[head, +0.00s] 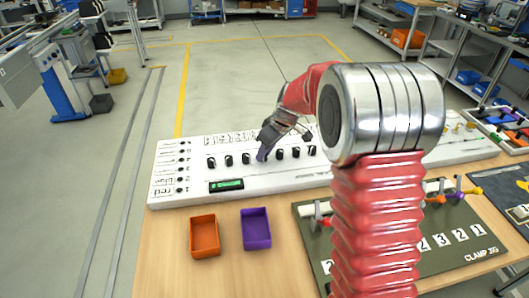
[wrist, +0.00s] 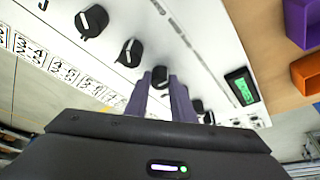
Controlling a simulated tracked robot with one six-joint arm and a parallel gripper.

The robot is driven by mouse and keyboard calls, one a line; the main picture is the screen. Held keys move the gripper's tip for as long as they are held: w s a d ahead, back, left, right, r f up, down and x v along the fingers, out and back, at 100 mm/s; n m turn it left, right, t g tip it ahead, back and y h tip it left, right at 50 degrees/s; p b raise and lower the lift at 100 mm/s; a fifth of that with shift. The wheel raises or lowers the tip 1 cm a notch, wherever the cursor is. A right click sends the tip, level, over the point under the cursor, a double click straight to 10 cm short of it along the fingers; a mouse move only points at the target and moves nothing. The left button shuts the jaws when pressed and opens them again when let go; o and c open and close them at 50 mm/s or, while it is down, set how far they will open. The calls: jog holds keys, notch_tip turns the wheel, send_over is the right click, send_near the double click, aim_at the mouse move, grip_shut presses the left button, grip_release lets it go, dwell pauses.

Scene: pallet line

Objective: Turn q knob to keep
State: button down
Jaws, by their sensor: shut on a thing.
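A white control panel (head: 163,194) with a row of several black knobs lies along the far side of the table. My gripper (head: 263,155) reaches down to the middle of the row. In the wrist view its two purple fingers (wrist: 160,86) are shut on a black knob (wrist: 159,74), one finger on each side. Most of that knob is hidden by the fingers, so its pointer cannot be read. Free knobs (wrist: 130,52) stand on both sides of it. The labels are too small to tell which knob is q.
A green-lit display (head: 226,184) is at the panel's front left. An orange bin (head: 204,236) and a purple bin (head: 256,229) stand before the panel. A dark clamp jig board (head: 455,258) with numbered labels lies to the right, partly behind my arm.

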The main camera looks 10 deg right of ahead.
jog(key=n, duration=0.2)
jog(key=n+g+y, duration=0.1)
jog(key=n, duration=0.2)
jog(key=shift+w+d+g, duration=0.15)
jog(key=shift+g, duration=0.15)
jog(key=n+g, duration=0.1)
jog(key=n, duration=0.4)
jog(key=shift+w+g+y, duration=0.15)
jog(key=shift+g+y, duration=0.15)
jog(key=shift+g, duration=0.1)
jog(key=c, duration=1.5)
grip_release()
jog(key=v, duration=1.3)
jog(key=shift+d+r, duration=0.2)
jog(key=shift+r, duration=0.1)
